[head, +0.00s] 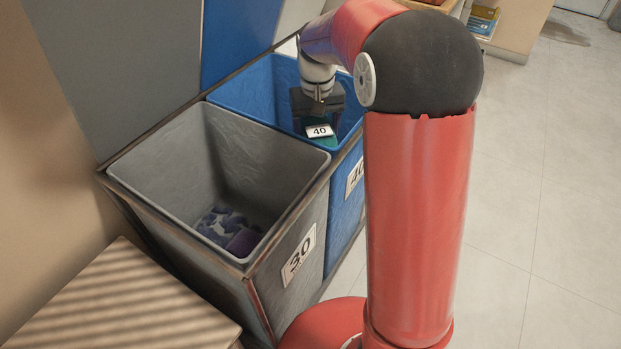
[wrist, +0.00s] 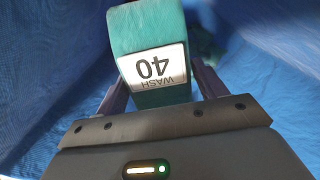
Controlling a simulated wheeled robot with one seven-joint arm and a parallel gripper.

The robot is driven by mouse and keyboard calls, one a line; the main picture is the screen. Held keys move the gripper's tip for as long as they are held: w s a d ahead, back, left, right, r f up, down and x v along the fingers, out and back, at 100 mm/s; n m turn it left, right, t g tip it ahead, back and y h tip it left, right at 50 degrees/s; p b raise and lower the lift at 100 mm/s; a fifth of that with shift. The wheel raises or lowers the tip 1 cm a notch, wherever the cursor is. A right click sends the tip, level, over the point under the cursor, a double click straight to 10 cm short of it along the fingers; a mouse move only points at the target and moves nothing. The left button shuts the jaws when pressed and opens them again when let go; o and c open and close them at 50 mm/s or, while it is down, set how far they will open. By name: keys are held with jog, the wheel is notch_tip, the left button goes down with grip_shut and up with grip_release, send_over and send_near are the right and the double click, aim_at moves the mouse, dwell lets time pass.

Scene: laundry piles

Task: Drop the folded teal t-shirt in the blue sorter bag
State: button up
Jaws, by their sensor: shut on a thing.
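The folded teal t-shirt (wrist: 148,30) with a white "WASH 40" label is held in my gripper (wrist: 158,100), its jaws shut on it. In the head view the teal t-shirt (head: 321,140) hangs below my gripper (head: 318,122), over the opening of the blue sorter bag (head: 236,93) and at or below its rim. The blue bag's cloth (wrist: 60,90) surrounds the t-shirt in the wrist view. A darker teal item (wrist: 205,40) lies deeper in the bag, partly hidden.
A grey sorter bag (head: 150,165) marked 30 stands beside the blue one, with purple cloth (head: 228,228) at its bottom. A striped surface (head: 115,305) is at the lower left. Open floor (head: 565,210) lies to the right.

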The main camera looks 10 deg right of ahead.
notch_tip(320, 180, down, 16)
jog(key=shift+r+b, duration=0.1)
jog(key=shift+b, duration=0.3)
jog(key=shift+f+b, duration=0.45)
jog(key=shift+f, duration=0.2)
jog(key=o, duration=1.1)
jog(key=shift+c, duration=0.2)
notch_tip(320, 180, up, 13)
jog(key=shift+r+p, duration=0.15)
jog(key=shift+p, duration=0.7)
